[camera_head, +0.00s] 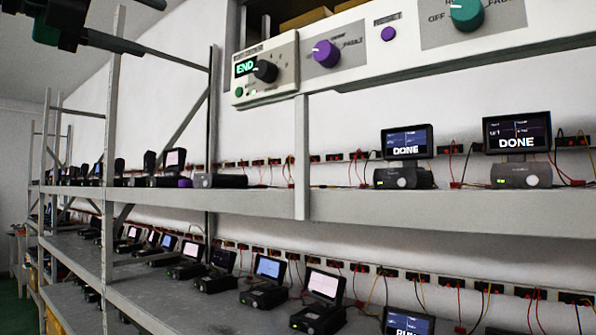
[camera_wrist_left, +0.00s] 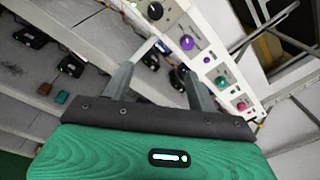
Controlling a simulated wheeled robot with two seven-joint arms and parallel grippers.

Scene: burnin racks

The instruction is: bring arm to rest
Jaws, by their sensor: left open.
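My left arm enters the head view at the top left, and its dark gripper (camera_head: 112,42) is in the air in front of the racks, high up near a grey post. In the left wrist view the gripper (camera_wrist_left: 167,60) has its two grey fingers apart, with nothing between them. Beyond the fingers are the rack shelves and a white control panel (camera_wrist_left: 226,72). The same panel (camera_head: 355,60) shows at the top of the head view, with knobs and a small display reading END. My right gripper is in neither view.
Grey metal racks with an upper shelf (camera_head: 450,207) and a lower shelf (camera_head: 150,300) run along the wall. They hold several small devices with screens; two upper screens (camera_head: 407,141) (camera_head: 517,132) read DONE. Red and yellow wires hang behind. Upright posts (camera_head: 108,150) stand near my left arm.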

